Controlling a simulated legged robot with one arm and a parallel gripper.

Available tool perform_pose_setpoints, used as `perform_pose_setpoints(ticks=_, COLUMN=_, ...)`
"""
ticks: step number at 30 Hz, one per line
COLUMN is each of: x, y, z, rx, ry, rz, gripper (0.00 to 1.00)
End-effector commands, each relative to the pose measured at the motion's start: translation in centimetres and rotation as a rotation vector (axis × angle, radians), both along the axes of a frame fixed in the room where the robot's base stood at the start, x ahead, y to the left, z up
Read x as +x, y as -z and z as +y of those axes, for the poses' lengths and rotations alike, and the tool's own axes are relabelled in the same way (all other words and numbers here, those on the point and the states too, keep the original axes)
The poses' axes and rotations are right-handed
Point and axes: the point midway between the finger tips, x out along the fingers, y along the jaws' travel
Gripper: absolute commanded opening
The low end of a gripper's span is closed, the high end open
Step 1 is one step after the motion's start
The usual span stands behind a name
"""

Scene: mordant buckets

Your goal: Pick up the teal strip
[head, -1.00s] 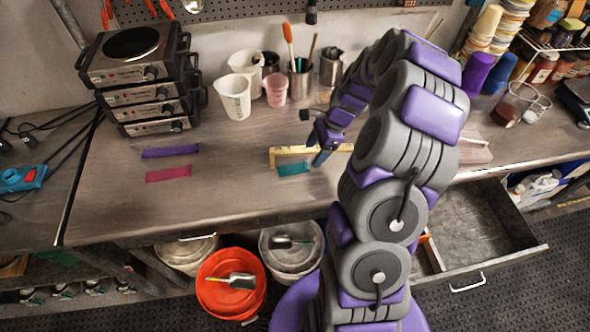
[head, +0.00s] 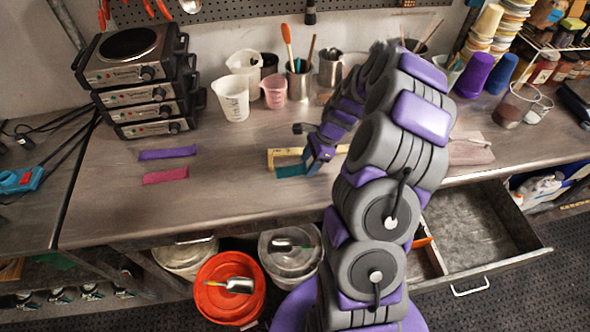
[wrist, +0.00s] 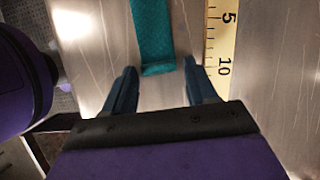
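The teal strip (head: 290,171) lies flat on the metal workbench beside a wooden ruler. In the wrist view the teal strip (wrist: 153,40) runs up from between the fingertips, and its near end lies just ahead of them. My gripper (wrist: 160,77) is open, with one dark finger on each side of the strip's line. The right finger is close to the ruler's edge. In the head view my gripper (head: 308,172) is low at the right end of the strip and hides part of it.
The wooden ruler (wrist: 224,50) lies right of the strip in the wrist view. A purple strip (head: 167,153) and a magenta strip (head: 165,175) lie to the left. Measuring cups (head: 232,98) stand behind. An open drawer (head: 485,235) juts out at the front right. Buckets (head: 229,287) stand below the bench.

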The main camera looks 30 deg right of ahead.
Motion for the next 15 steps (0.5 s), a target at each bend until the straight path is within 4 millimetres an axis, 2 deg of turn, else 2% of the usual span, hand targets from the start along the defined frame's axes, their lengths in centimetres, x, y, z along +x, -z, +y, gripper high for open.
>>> perform_pose_setpoints(ticks=2, x=-0.06, y=0.09, z=0.04, rx=0.001, ry=-0.001, rz=0.003, gripper=0.43)
perform_pose_setpoints(ticks=12, x=-0.1, y=0.12, z=0.01, rx=0.002, ry=-0.001, rz=0.002, gripper=0.1)
perform_pose_setpoints(ticks=15, x=-0.12, y=0.12, z=-0.01, rx=0.002, ry=-0.002, rz=0.003, gripper=0.08)
